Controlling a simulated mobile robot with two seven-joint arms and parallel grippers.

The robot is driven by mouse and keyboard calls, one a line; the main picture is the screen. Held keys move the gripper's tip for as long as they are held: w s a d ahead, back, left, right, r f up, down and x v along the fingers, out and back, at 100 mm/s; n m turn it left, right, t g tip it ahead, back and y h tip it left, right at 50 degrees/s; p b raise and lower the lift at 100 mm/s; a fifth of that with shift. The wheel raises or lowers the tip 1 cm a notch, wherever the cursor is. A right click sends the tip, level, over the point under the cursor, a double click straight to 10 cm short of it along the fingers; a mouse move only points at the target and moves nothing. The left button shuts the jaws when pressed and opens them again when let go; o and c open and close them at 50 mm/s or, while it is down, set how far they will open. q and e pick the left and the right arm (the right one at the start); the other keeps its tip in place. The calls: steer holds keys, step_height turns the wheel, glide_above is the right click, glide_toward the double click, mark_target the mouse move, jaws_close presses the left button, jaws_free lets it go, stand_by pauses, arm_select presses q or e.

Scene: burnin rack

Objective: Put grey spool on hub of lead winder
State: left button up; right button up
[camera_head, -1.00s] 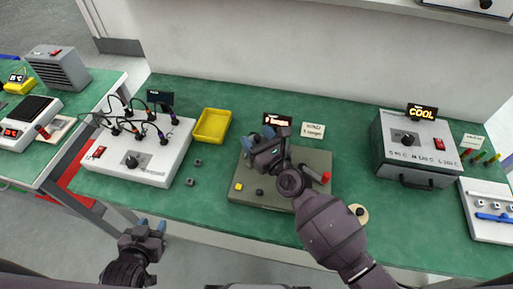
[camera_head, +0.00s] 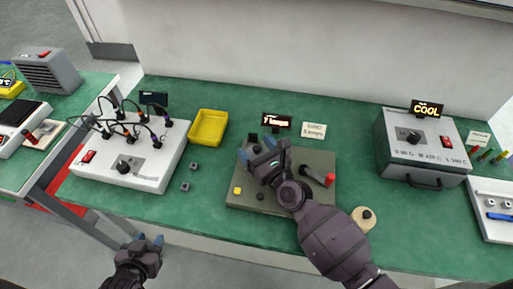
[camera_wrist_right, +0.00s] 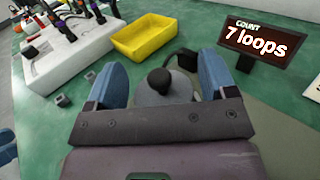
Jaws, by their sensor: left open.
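The lead winder (camera_head: 313,163) is an olive-grey box in the middle of the green bench, with a yellow button, a dark knob and a red-ended lever. My right gripper (camera_head: 256,148) is over its back left part and covers much of it. In the right wrist view, a grey round spool-like disc (camera_wrist_right: 150,95) with a black knob at its centre lies between the blue fingers. The fingers stand apart on both sides of it, with thin gaps. Whether it sits on the hub is hidden. My left gripper (camera_head: 150,241) is open and empty, in front of the bench.
A yellow tray (camera_head: 209,128), two small grey pieces (camera_head: 190,176) and a white box with cables (camera_head: 130,155) are left of the winder. A tan disc with a dark knob (camera_head: 364,219) lies to its right. A sign (camera_wrist_right: 262,44) reads 7 loops. A grey oven-like box (camera_head: 424,150) stands further right.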

steer(key=shift+o, duration=0.7)
steer(key=shift+r, duration=0.2)
steer(key=v, duration=1.2)
